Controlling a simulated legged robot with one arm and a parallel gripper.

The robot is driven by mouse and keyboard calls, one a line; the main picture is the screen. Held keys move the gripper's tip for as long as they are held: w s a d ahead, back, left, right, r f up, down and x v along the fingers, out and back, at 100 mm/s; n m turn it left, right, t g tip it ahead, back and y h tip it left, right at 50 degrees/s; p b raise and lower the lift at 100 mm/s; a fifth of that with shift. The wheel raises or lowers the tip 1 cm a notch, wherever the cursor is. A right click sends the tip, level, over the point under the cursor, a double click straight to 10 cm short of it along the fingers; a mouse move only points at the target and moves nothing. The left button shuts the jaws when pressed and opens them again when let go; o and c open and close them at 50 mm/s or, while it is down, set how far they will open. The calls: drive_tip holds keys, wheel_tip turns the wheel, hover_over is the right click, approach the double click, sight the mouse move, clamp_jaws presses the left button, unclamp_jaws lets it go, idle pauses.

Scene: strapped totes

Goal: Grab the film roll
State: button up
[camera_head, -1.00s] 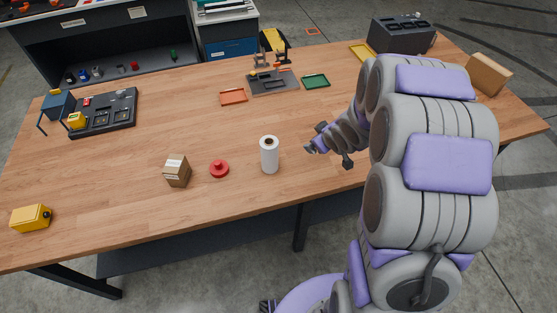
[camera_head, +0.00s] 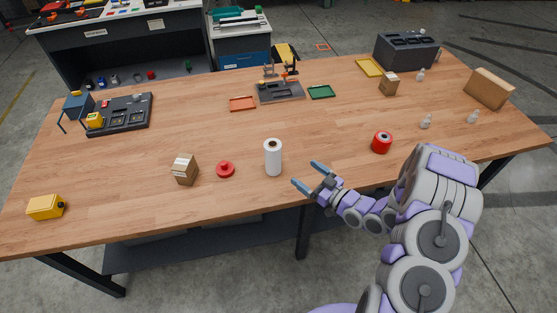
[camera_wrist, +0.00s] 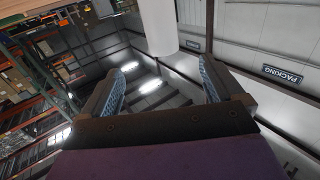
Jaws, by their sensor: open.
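The film roll (camera_head: 273,158) is a white upright cylinder with a dark core, standing near the front middle of the wooden table. My gripper (camera_head: 306,176) is open and empty, just right of the roll and apart from it, with its fingers pointing left. In the wrist view my gripper (camera_wrist: 165,80) shows two parted fingers with blue pads. A white cylinder (camera_wrist: 158,25), which looks like the roll, shows at the top beyond the fingers, not between them.
A red round object (camera_head: 225,169) and a cardboard box (camera_head: 185,169) stand left of the roll. A red can (camera_head: 381,142) stands to the right. Trays and a grey fixture (camera_head: 280,91) lie farther back. The table (camera_head: 200,130) is clear behind the roll.

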sight(279, 156)
drive_tip(key=b+x, duration=0.1)
drive_tip(key=x, duration=1.1)
drive_tip(key=shift+s, duration=0.2)
drive_tip(key=shift+r+b+x, duration=0.15)
drive_tip(key=shift+b+x, duration=0.3)
drive_tip(key=shift+x, duration=1)
drive_tip(key=shift+r+b+x, duration=0.2)
drive_tip(key=shift+b+x, duration=0.2)
drive_tip(key=shift+x, duration=1.1)
drive_tip(key=c, duration=1.3)
